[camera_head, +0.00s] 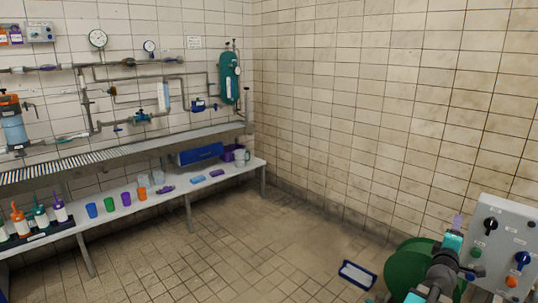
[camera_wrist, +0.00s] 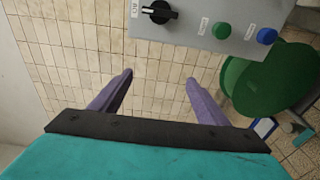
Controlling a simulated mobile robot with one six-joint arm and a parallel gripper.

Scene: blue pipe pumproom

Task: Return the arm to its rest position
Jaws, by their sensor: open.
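My gripper (camera_head: 457,222) is at the lower right of the head view, with a teal body and a purple finger pointing up, just left of a grey control box (camera_head: 505,245). In the wrist view my gripper (camera_wrist: 159,77) has its two purple fingers apart with nothing between them. The tiled wall shows behind them. The control box (camera_wrist: 205,22) lies beyond the fingertips at the top of the wrist view, with a black rotary switch (camera_wrist: 159,12), a green button (camera_wrist: 221,30) and a blue knob (camera_wrist: 266,36). I cannot tell whether the gripper touches anything.
A green round reel-like object (camera_head: 403,268) stands beside my arm, partly hidden by it. A blue-rimmed tray-like thing (camera_head: 357,274) lies on the floor. A long bench (camera_head: 120,216) with cups and bottles runs along the left wall under pipes. The middle floor is clear.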

